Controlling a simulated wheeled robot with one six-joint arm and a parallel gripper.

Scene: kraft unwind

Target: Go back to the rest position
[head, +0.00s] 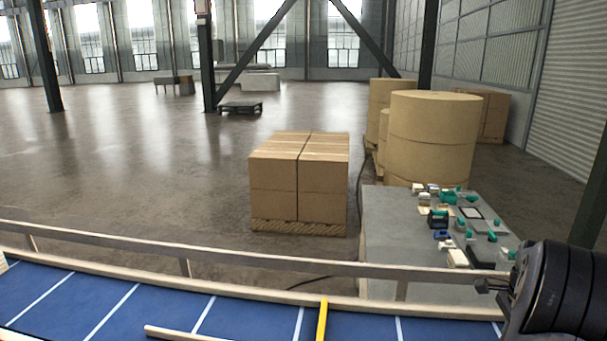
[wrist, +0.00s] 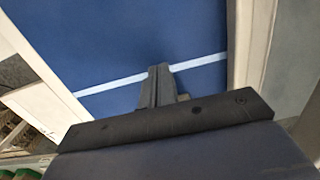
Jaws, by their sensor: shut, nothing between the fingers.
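My gripper (wrist: 160,84) shows in the wrist view with its fingers together and nothing between them. The fingers stand out over a blue surface (wrist: 120,38) crossed by a white line. In the head view my arm is at the lower right, and a small dark part of the gripper (head: 487,286) shows at its left side, near the pale rail. I cannot make out the fingertips clearly there.
A pale rail (head: 240,262) runs along the far side of the blue surface (head: 110,305). A yellow strip (head: 322,320) lies across it. Beyond stand a grey table (head: 388,225) with several small parts, stacked cartons (head: 298,175) and large kraft rolls (head: 432,140). Open floor lies left.

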